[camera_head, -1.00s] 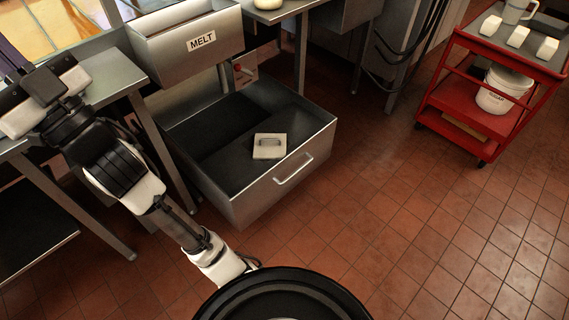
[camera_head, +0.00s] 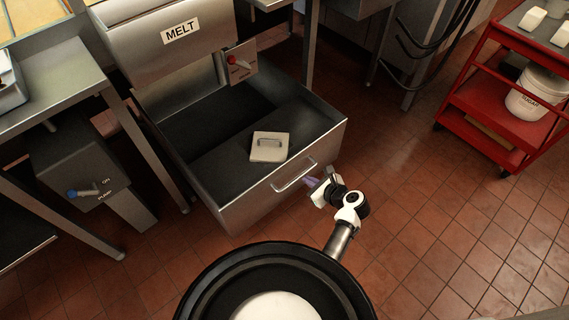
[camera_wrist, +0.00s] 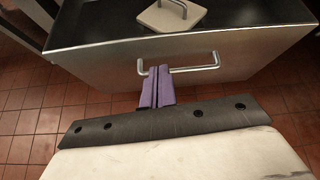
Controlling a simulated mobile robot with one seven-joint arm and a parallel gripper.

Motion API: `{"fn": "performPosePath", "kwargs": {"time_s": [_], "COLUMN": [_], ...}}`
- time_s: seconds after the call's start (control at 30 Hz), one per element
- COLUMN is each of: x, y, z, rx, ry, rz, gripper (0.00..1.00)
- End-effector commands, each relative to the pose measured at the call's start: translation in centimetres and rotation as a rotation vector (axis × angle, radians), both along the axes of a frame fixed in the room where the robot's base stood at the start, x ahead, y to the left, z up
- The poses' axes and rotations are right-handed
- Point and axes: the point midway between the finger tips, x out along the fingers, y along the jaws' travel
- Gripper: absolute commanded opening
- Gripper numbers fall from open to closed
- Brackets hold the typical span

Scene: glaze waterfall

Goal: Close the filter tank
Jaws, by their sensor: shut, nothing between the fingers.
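The filter tank (camera_head: 235,203) is a grey metal drawer-like tank, pulled out from under the steel hopper marked MELT. Its front has a bar handle (camera_head: 293,175), which also shows in the wrist view (camera_wrist: 205,67). My gripper (camera_head: 311,183) is at the front of the tank, close to the handle's right part. In the wrist view its purple fingers (camera_wrist: 158,86) are shut together and overlap the handle's left part. I cannot tell whether they touch the bar. Nothing shows between them.
A pale square lid with a handle (camera_head: 269,147) lies inside the tank. A red-knobbed valve panel (camera_head: 240,62) is above it. A red cart (camera_head: 490,115) with a white bucket (camera_head: 535,97) stands at right. The tiled floor in front is clear.

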Motion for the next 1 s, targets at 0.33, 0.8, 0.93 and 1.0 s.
{"fn": "performPosePath", "kwargs": {"time_s": [0.33, 0.8, 0.93, 1.0], "x": [-0.4, 6.5, 7.6, 7.9], "y": [0.6, 5.5, 6.3, 6.5], "z": [-3.0, -6.6, -6.7, -6.6], "rx": [0.111, 0.104, 0.105, 0.105], "ry": [0.065, 0.061, 0.062, 0.062], "rz": [-0.045, -0.043, -0.044, -0.044], "gripper": [0.00, 0.00, 0.00, 0.00]}}
